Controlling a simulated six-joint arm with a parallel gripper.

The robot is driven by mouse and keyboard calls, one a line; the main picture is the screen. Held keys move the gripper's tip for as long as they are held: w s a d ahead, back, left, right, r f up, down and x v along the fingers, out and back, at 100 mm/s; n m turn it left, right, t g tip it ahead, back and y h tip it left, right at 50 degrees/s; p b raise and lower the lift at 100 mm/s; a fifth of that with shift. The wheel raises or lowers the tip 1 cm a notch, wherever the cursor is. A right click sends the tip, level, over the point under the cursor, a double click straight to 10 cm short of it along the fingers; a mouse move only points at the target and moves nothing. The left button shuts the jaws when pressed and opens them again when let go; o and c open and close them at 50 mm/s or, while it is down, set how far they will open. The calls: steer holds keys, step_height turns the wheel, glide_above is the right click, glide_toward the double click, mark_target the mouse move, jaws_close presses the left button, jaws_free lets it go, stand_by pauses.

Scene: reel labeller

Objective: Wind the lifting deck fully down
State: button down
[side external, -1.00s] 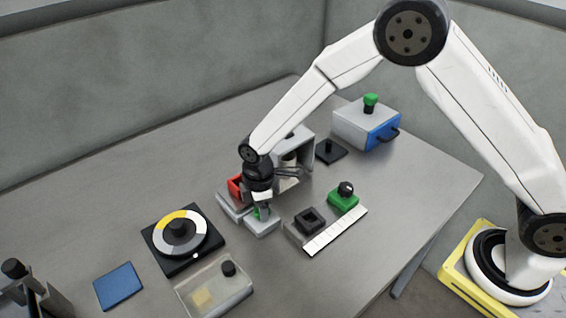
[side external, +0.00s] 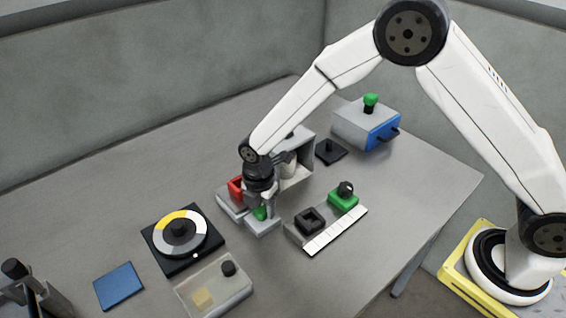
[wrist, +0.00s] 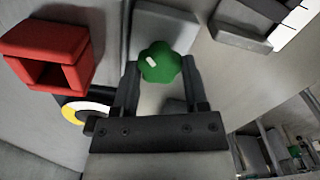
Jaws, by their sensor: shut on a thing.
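A green lobed knob (wrist: 160,62) with a white mark sits on a light grey block, between the two fingers of my gripper (wrist: 161,78) in the wrist view. My gripper (side external: 261,207) is shut on this knob (side external: 260,213) and points down at it in the side view. A red hollow square block (wrist: 48,55) stands beside the knob on the same grey unit (side external: 264,228); it also shows behind my gripper in the side view (side external: 235,187). Which part is the lifting deck, and its height, I cannot tell. My wrist hides part of the unit.
A grey scale unit with a black square frame (side external: 310,219) and a green block (side external: 343,200) stands close on the right. A grey housing (side external: 301,172) is behind my gripper. A dial (side external: 181,234), clear box (side external: 216,287) and blue pad (side external: 118,287) lie to the left.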

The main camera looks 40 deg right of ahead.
stand_by(0.4)
steer(key=shift+c, duration=0.5)
jaws_free()
